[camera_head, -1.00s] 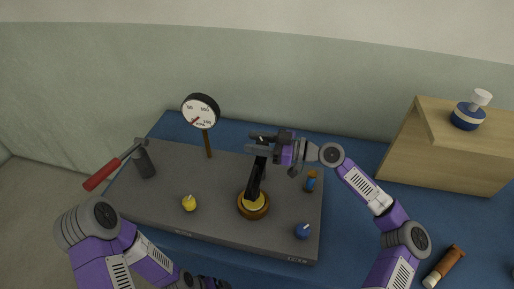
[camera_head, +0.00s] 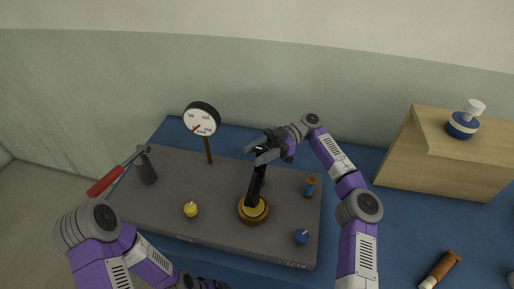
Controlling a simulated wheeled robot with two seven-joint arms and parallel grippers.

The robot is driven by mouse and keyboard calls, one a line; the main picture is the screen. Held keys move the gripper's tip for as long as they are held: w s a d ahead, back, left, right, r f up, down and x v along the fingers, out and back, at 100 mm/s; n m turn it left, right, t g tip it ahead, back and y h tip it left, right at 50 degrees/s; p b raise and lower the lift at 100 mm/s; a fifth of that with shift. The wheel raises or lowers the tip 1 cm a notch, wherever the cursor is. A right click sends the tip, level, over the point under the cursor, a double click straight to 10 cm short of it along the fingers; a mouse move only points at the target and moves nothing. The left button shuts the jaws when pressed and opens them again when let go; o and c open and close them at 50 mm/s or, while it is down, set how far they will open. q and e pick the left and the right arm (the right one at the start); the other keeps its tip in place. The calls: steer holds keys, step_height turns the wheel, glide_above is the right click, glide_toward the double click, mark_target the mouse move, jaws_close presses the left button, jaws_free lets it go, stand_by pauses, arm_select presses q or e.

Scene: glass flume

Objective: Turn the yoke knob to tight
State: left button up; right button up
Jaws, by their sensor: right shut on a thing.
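A black upright yoke (camera_head: 256,188) stands on a round brass-coloured base (camera_head: 253,211) on the grey plate (camera_head: 220,182). My right gripper (camera_head: 262,152) is at the top of the yoke, shut on what is there. The knob itself is hidden by the gripper's jaws. My left arm comes in at the lower left; its gripper shows only in part at the bottom edge (camera_head: 205,284), and its fingers cannot be made out.
A round dial gauge (camera_head: 201,119) stands on a post behind the yoke. A red-handled lever (camera_head: 106,181) is at the left. A yellow knob (camera_head: 190,209), a blue knob (camera_head: 301,237) and a small blue-orange piece (camera_head: 310,187) sit on the plate. A wooden box (camera_head: 440,150) carries a blue-white bottle (camera_head: 464,122).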

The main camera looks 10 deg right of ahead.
mark_target(257, 152)
steer(key=shift+s+r+n+g+h+p, duration=0.1)
steer(key=shift+n+g+h+p, duration=0.5)
steer(key=shift+g, duration=0.4)
steer(key=shift+n+g, duration=0.3)
steer(key=o, duration=0.9)
steer(key=shift+s, duration=0.1)
steer(key=shift+o, duration=0.2)
step_height(257, 152, up, 8)
steer(key=p, duration=0.3)
steer(key=shift+r, duration=0.1)
steer(key=shift+r+p, duration=0.8)
steer(key=shift+p, duration=0.25)
